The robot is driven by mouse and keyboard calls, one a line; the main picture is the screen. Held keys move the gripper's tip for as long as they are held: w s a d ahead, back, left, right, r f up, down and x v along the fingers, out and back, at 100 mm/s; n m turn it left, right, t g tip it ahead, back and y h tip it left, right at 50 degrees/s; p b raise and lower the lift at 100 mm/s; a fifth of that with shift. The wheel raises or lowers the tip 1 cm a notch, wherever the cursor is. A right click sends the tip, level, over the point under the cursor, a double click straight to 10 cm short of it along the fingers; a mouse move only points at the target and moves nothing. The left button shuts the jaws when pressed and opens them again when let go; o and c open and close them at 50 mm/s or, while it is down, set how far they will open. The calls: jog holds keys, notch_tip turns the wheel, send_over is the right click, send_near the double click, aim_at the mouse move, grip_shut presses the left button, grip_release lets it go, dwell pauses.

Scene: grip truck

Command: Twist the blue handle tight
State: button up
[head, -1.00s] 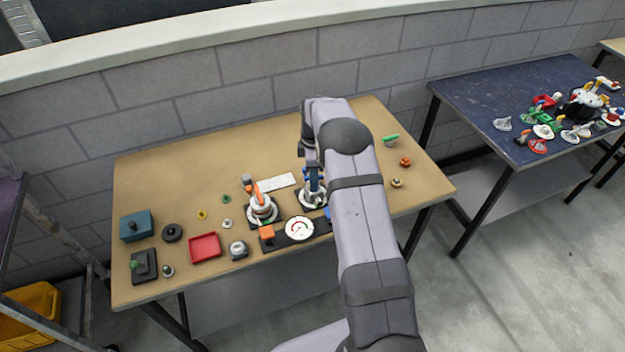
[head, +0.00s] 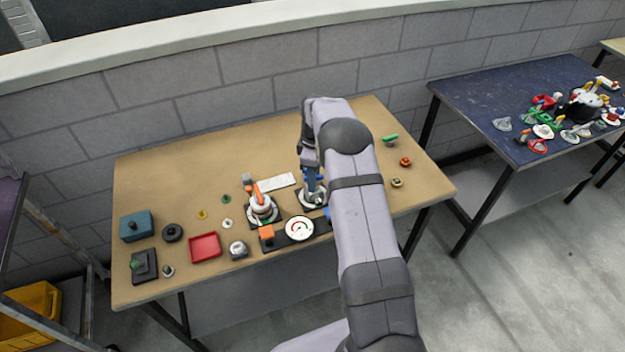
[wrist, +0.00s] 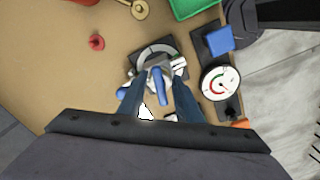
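The blue handle (wrist: 159,88) sits on top of a round metal fixture with a pale base (wrist: 183,72) on the brown table. My gripper (wrist: 158,78) points down at it in the wrist view. Its two fingers stand apart, one on each side of the handle, with gaps showing beside it. Finger contact with the handle cannot be made out. In the head view, my gripper (head: 312,192) is low over the same fixture, which it and my arm partly hide.
Left of it stands a similar fixture with an orange handle (head: 257,193). A round dial gauge (head: 299,229) and an orange block (head: 267,232) are in front. A red tray (head: 205,247) and a teal box (head: 136,226) lie farther left. The table's back area is mostly clear.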

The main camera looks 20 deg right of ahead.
jog(key=shift+r, duration=0.1)
jog(key=shift+r+p, duration=2.5)
jog(key=shift+r, duration=1.2)
jog(key=shift+s+a+r, duration=0.2)
jog(key=shift+a+r, duration=0.05)
jog(key=shift+r, duration=0.05)
jog(key=s+a+r+m, duration=0.3)
jog(key=s+a+r, duration=0.1)
jog(key=s, duration=0.3)
jog(key=s+a+r+m, duration=0.3)
jog(key=s+a+r, duration=0.1)
jog(key=s, duration=0.4)
jog(key=s+a+m, duration=0.3)
jog(key=s+m, duration=0.2)
jog(key=s, duration=1.1)
jog(key=shift+s+f, duration=0.2)
jog(key=shift+s, duration=0.15)
